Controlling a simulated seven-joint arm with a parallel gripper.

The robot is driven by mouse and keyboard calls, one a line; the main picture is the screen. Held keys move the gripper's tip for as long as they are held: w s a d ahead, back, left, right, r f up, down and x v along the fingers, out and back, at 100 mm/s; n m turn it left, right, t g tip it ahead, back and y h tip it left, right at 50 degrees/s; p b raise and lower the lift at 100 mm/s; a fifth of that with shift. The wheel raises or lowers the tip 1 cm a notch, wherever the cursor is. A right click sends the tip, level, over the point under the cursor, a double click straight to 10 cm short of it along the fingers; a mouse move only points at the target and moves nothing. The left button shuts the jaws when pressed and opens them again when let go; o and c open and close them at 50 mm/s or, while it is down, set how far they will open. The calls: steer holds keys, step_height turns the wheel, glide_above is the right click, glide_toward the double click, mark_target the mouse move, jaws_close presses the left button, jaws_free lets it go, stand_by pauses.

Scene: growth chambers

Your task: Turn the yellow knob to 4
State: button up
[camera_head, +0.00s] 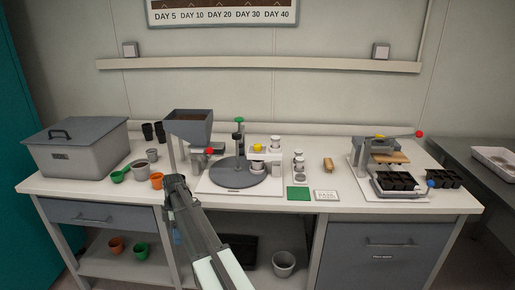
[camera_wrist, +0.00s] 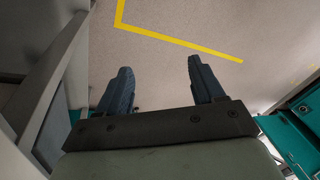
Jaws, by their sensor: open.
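A small yellow part (camera_head: 257,147), which looks like the yellow knob, is at the back of the bench, behind the grey round turntable (camera_head: 236,173). It is too small in the picture to read any numbers or its setting. My gripper (camera_head: 174,180) is near the bench's front left edge, well to the left of and nearer than the yellow part. In the wrist view, my gripper (camera_wrist: 160,85) is open with nothing between its two fingers.
A grey hopper (camera_head: 188,128) stands behind my gripper, with a red-tipped part (camera_head: 209,151) beside it. An orange cup (camera_head: 157,181) is close left of my gripper. A lever press (camera_head: 383,153) stands at right.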

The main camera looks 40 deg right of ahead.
steer(key=w+d+r+n+t, duration=0.1)
steer(key=w+d+r+n, duration=0.15)
steer(key=r, duration=0.65)
steer(key=w+d+r+n, duration=0.1)
steer(key=w+d+r, duration=0.25)
steer(key=r, duration=0.45)
step_height(320, 180, up, 20)
steer(key=t+h, duration=0.1)
steer(key=h, duration=0.1)
glide_above(258, 145)
steer(key=shift+m, duration=0.35)
steer(key=f, duration=1.3)
steer(key=shift+w+f, duration=0.2)
steer(key=c, duration=1.1)
